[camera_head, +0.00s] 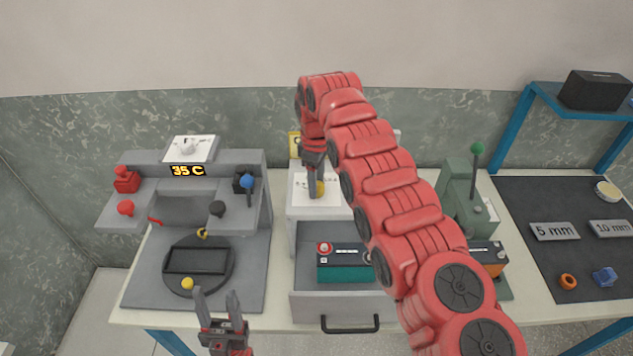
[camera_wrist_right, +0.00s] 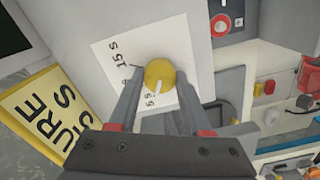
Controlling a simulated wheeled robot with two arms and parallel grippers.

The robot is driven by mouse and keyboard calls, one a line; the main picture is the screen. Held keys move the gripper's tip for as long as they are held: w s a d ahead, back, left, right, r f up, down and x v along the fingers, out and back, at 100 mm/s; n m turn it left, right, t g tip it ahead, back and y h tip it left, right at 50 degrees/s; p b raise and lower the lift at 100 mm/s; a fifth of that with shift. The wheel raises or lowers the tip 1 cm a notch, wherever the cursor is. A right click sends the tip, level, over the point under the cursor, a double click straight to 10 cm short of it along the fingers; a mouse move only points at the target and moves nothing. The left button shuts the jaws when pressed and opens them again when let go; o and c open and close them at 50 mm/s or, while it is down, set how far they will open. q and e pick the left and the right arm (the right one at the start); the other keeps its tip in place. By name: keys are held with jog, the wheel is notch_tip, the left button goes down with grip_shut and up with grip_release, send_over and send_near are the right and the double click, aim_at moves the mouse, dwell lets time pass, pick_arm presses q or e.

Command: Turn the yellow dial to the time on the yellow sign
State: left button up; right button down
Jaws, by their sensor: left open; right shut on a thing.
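The yellow dial (camera_wrist_right: 160,76) sits on a white scale card (camera_wrist_right: 110,55) on top of the white-grey box. My right gripper (camera_wrist_right: 155,100) is shut on the dial, with one finger on each side of it. A white pointer mark shows on the dial, towards the bottom of the right wrist view. "15 S" and a "5 S" mark are legible on the card; the fingers hide other marks. In the head view the sign (camera_head: 294,145) is mostly hidden. My left gripper (camera_head: 218,300) is open and empty at the front.
Below the dial an open drawer (camera_head: 310,300) holds a teal battery (camera_head: 340,262). A grey machine (camera_head: 255,205) with a "35 C" display stands left. A green press (camera_head: 457,190) and a dark mat (camera_head: 540,200) are right. My right arm crosses the middle.

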jog(key=shift+c, duration=1.7)
grip_release()
jog(key=shift+r, duration=0.55)
notch_tip(320, 180, up, 3)
jog(key=shift+a+f+p, duration=0.1)
jog(key=shift+p, duration=0.2)
notch_tip(320, 180, up, 14)
jog(key=p, duration=1.4)
jog(key=shift+f, duration=0.2)
jog(key=shift+f, duration=0.1)
